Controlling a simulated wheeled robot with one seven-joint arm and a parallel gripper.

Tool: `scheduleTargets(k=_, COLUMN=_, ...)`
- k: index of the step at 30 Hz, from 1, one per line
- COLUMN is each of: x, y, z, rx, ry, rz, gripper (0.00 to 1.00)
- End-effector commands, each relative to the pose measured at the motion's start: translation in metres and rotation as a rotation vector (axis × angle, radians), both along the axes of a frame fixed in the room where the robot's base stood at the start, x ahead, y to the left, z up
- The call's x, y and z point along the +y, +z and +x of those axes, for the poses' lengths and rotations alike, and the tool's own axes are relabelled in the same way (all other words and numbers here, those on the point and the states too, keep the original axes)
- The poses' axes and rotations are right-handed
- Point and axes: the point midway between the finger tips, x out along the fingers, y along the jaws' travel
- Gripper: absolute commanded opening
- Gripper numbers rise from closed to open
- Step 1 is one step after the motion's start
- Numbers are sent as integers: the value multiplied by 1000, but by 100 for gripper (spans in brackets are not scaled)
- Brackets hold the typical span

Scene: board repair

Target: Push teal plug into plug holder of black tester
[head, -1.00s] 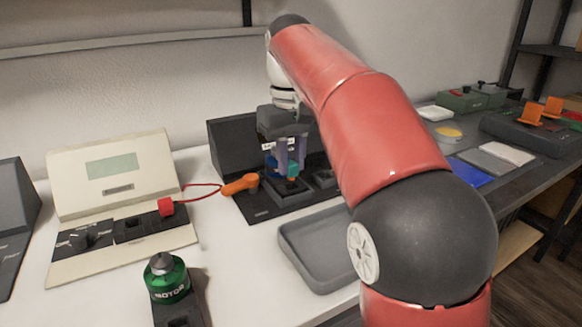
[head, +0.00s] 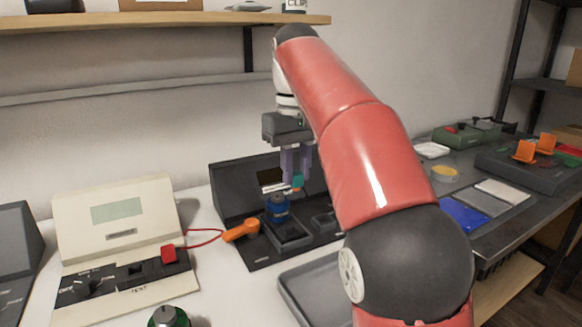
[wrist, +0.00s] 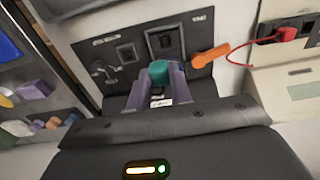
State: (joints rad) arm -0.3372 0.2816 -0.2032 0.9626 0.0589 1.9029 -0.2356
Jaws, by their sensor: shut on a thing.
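My gripper (head: 297,176) is shut on the teal plug (head: 297,183) and holds it above the black tester, apart from its surface. In the wrist view the teal plug (wrist: 158,70) sits between the two purple fingers. The black tester (head: 243,183) has an upright back panel and a flat base. The base has a larger raised square holder (head: 290,236) and a smaller socket (head: 326,219). The wrist view also shows the tester (wrist: 198,30), with square openings beyond the plug. I cannot tell which opening is the plug holder.
A blue cylindrical part (head: 277,208) stands on the tester beside the square holder. An orange probe (head: 241,230) with a red wire lies at the tester's left edge. A cream tester (head: 118,213) stands left. A grey tray (head: 312,290) lies in front.

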Motion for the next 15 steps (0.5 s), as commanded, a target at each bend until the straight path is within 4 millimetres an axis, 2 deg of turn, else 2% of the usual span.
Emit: scheduleTargets(k=15, x=-38, y=0, z=20, rx=0, ry=-2, rz=0, gripper=0)
